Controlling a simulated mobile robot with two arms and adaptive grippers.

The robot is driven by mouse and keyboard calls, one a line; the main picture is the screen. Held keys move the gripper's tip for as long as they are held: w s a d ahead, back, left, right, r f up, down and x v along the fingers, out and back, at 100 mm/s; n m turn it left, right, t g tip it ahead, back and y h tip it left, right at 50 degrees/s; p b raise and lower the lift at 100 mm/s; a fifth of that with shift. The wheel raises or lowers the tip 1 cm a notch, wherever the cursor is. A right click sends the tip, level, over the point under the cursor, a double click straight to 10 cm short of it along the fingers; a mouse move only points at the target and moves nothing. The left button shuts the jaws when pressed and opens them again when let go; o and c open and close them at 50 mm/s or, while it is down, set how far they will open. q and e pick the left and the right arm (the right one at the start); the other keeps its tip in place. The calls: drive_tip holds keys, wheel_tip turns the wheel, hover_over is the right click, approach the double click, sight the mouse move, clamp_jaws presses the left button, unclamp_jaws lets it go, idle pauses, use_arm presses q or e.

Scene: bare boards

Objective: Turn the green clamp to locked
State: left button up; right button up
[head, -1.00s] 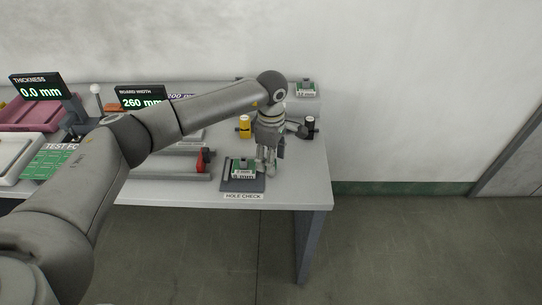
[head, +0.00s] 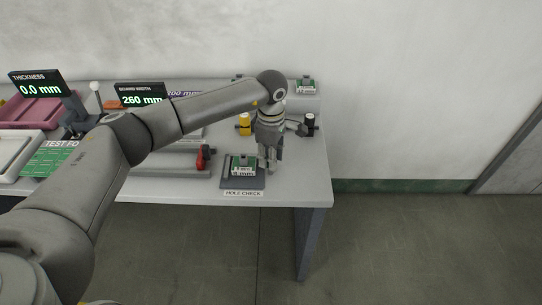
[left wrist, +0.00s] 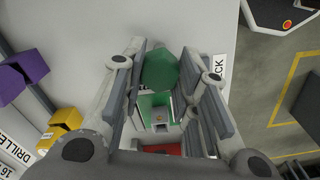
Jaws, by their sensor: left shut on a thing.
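The green clamp knob (left wrist: 161,70) shows as a faceted green head between the fingers in the left wrist view. My left gripper (left wrist: 168,88) is shut on it, with a grey finger on each side. Below the knob, between the fingers, a green patch (left wrist: 147,106) and a red patch (left wrist: 163,149) partly show. In the head view my left gripper (head: 270,166) points down beside the hole check station (head: 229,180), at its right edge. The gripper hides the clamp there. My right gripper is in neither view.
A red-ended lever (head: 203,158) lies left of the station. A yellow part (head: 245,125) and a black knob (head: 311,121) stand behind the gripper. The white table (head: 305,185) ends just right and in front; its front right corner is bare.

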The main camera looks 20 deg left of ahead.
use_arm(q)
drive_tip(key=n+b, duration=0.2)
drive_tip(key=n, duration=0.1)
drive_tip(key=shift+f, duration=0.1)
drive_tip(key=n+b, duration=0.2)
drive_tip(key=n, duration=0.3)
drive_tip(key=n+b, duration=0.1)
drive_tip(key=n, duration=0.3)
drive_tip(key=shift+w, duration=0.1)
drive_tip(key=shift+n+b, duration=0.6)
drive_tip(key=shift+n, duration=1.5)
drive_tip(key=shift+r, duration=0.2)
drive_tip(key=o, duration=1)
